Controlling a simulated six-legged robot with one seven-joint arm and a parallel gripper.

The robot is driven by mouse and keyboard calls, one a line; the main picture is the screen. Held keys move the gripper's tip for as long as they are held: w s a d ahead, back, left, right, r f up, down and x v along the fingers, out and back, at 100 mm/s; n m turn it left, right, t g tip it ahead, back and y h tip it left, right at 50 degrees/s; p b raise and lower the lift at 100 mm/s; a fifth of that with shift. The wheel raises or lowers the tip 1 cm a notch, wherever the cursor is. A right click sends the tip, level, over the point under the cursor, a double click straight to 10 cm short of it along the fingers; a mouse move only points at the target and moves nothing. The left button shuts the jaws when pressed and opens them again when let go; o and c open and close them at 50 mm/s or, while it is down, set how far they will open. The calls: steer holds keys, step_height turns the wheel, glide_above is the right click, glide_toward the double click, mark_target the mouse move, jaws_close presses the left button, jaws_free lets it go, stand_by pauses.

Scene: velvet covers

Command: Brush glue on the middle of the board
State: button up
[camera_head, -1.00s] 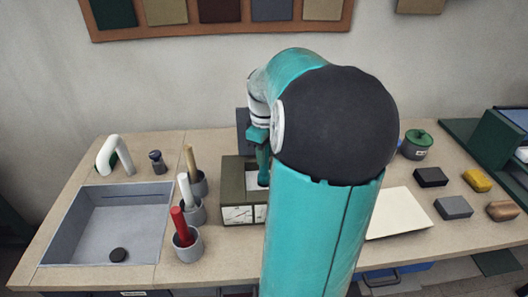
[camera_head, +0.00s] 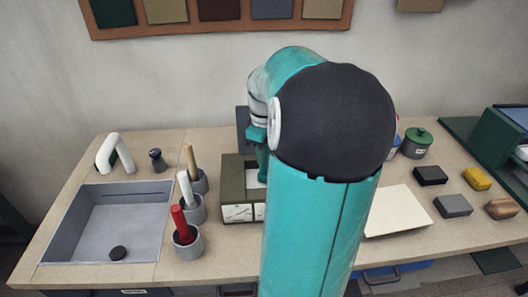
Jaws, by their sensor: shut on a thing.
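A flat cream board (camera_head: 398,212) lies on the bench to the right of my arm, its left part hidden behind the arm. My gripper (camera_head: 262,163) is mostly hidden behind my own arm; only a teal part shows, above an olive box (camera_head: 236,190). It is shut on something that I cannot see. Three grey cups at left each hold an upright handle: red (camera_head: 180,222), white (camera_head: 185,187) and wooden (camera_head: 190,158). A grey-green pot with a green lid (camera_head: 416,143) stands at the back right. I see no glue on the visible part of the board.
Dark, grey, yellow and brown blocks (camera_head: 453,206) lie right of the board. A green case (camera_head: 500,140) stands at the far right. The olive box has pale marbled front panels.

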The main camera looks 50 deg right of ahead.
stand_by(0.3)
steer(key=shift+r, duration=3.45)
steer(key=shift+s+a, duration=0.1)
